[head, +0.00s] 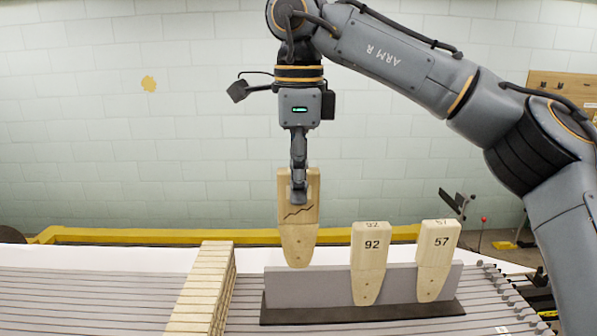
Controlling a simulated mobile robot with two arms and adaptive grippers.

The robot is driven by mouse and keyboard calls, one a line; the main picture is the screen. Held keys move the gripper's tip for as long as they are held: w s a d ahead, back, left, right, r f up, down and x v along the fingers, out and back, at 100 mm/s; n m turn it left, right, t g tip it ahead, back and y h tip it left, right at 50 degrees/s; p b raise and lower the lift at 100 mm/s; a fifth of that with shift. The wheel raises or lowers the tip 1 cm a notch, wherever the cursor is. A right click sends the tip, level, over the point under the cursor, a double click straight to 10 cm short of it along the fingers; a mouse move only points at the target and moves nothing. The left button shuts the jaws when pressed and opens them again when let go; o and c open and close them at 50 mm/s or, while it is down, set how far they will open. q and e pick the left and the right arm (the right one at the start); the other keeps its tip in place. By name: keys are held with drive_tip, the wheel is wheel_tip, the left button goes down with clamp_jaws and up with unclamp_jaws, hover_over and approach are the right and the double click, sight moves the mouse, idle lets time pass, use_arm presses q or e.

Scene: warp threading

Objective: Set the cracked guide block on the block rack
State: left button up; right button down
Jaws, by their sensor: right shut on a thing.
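The cracked guide block (299,246) is pale wood, tapers downward and has a dark zigzag crack across its upper part. My right gripper (299,192) is shut on its upper part and holds it upright. The block rack (310,285) is a grey upright bar on a dark base. The block's lower tip overlaps the top edge of the rack's left part in the picture; I cannot tell whether they touch. Block 92 (370,265) and block 57 (436,262) sit on the rack to the right. My left gripper is not in view.
A row of stacked wooden blocks (203,285) stands left of the rack on the grey slatted bed (80,300). A yellow rail (150,236) runs behind. A thin dark device (455,203) stands behind the rack's right end.

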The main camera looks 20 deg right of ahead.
sight(298, 234)
drive_tip(key=shift+w+d+f, duration=0.15)
drive_tip(key=shift+w+f, duration=0.2)
drive_tip(key=shift+f, duration=0.6)
drive_tip(key=shift+f+b, duration=0.3)
drive_tip(key=shift+f, duration=0.35)
drive_tip(key=shift+f+b, duration=0.45)
drive_tip(key=shift+w+f+b, duration=0.15)
drive_tip(key=shift+f+b, duration=1)
drive_tip(key=shift+f, duration=0.3)
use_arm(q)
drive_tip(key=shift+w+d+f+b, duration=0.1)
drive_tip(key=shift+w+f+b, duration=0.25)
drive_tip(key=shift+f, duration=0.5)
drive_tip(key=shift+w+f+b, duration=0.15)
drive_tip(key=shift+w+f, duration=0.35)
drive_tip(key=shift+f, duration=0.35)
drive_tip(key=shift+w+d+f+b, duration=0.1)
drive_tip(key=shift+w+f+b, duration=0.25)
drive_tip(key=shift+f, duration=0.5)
use_arm(e)
drive_tip(key=shift+f, duration=1.05)
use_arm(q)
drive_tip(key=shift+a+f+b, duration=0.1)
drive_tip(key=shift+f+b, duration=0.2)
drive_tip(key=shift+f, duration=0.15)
use_arm(e)
drive_tip(key=shift+f, duration=0.6)
